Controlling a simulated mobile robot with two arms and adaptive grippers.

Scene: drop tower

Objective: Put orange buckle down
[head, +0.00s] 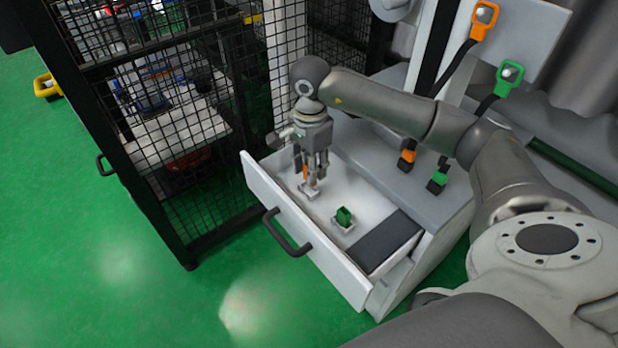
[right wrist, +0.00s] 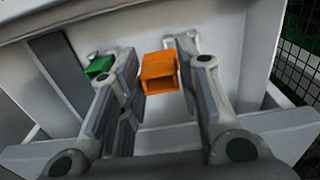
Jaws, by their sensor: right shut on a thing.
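The orange buckle (head: 305,173) is between the fingers of my right gripper (head: 312,180), inside the open white drawer (head: 262,188). In the right wrist view the buckle (right wrist: 160,73) sits between the two fingers, and the right gripper (right wrist: 155,90) is shut on it. In the head view the fingers point down and partly hide the buckle. It is just above or at a small light holder (head: 309,192) on the drawer floor; I cannot tell whether they touch. My left gripper is not in view.
A green buckle (head: 344,215) stands in the drawer, also seen in the right wrist view (right wrist: 99,66). A dark strip (head: 385,240) covers the drawer's right end. Orange (head: 407,156) and green (head: 438,181) pieces sit on the cabinet top. A black mesh cage (head: 190,150) stands left.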

